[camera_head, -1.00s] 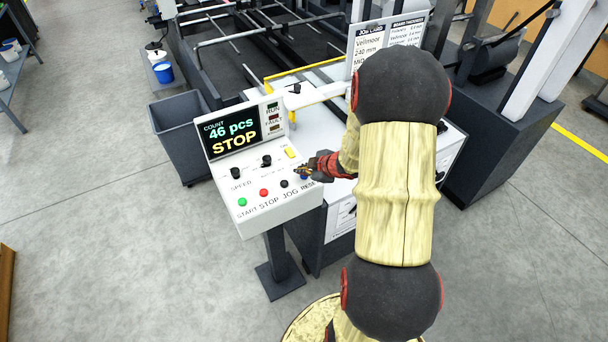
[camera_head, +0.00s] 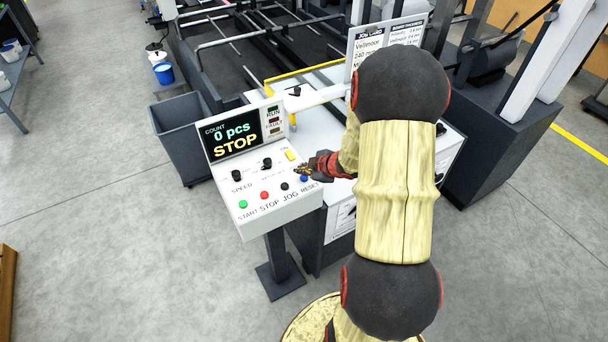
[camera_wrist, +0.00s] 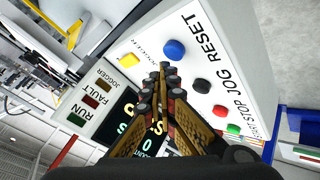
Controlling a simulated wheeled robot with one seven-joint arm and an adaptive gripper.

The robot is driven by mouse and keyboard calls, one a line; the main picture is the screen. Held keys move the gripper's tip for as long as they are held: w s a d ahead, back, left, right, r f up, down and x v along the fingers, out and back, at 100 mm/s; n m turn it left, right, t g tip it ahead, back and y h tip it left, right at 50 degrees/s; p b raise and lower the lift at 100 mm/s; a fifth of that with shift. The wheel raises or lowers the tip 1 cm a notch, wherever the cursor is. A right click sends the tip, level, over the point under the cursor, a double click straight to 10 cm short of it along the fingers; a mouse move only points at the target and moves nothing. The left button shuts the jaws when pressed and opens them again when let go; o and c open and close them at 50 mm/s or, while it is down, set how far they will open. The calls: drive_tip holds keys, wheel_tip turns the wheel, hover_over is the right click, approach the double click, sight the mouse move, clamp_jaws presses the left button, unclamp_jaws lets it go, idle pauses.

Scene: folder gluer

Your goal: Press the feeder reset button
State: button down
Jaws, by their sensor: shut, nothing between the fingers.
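The blue button (camera_head: 304,178) labelled RESET sits at the right end of the lower button row on the white control panel (camera_head: 252,220). In the wrist view the blue button (camera_wrist: 174,49) is just beyond my fingertips, with a small gap seeming to show between them. My gripper (camera_head: 302,170) is shut and empty, held over the panel's right side; its closed fingertips (camera_wrist: 168,70) also show in the wrist view. The panel's display (camera_head: 234,135) reads 0 pcs and STOP.
Black JOG (camera_head: 284,186), red STOP (camera_head: 264,195) and green START (camera_head: 243,204) buttons line up left of the blue one. A yellow control (camera_head: 290,155) and black knobs (camera_head: 266,163) sit above. A grey bin (camera_head: 182,135) stands behind the panel.

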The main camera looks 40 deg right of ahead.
sight(303, 178)
idle(0.3)
wheel_tip(303, 178, up, 5)
drive_tip(key=p, duration=0.5)
idle(0.5)
